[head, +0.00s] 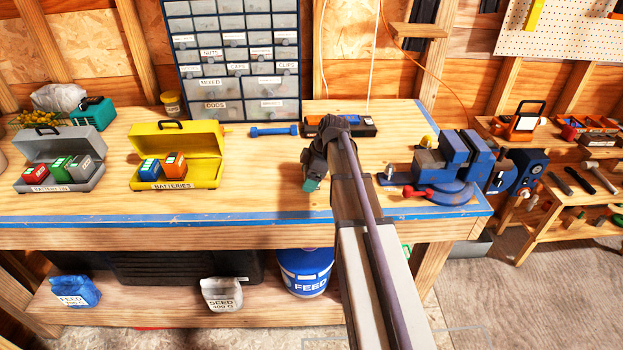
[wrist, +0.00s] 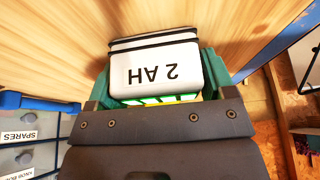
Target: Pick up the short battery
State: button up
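A pale battery marked "2 AH" (wrist: 158,68), with green lights along one edge, sits between the teal fingers of my gripper (wrist: 160,92) in the wrist view. The fingers press against both of its sides. It looks short, but I see no longer one beside it to compare.
A grey case (head: 88,140) and a yellow case (head: 203,146) stand open at left, each holding batteries. A blue bar tool (head: 274,131) and a black tray (head: 362,130) lie behind my gripper. A blue vise (head: 452,165) stands at right. The bench front is clear.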

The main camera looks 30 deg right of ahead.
jog(key=c, duration=0.6)
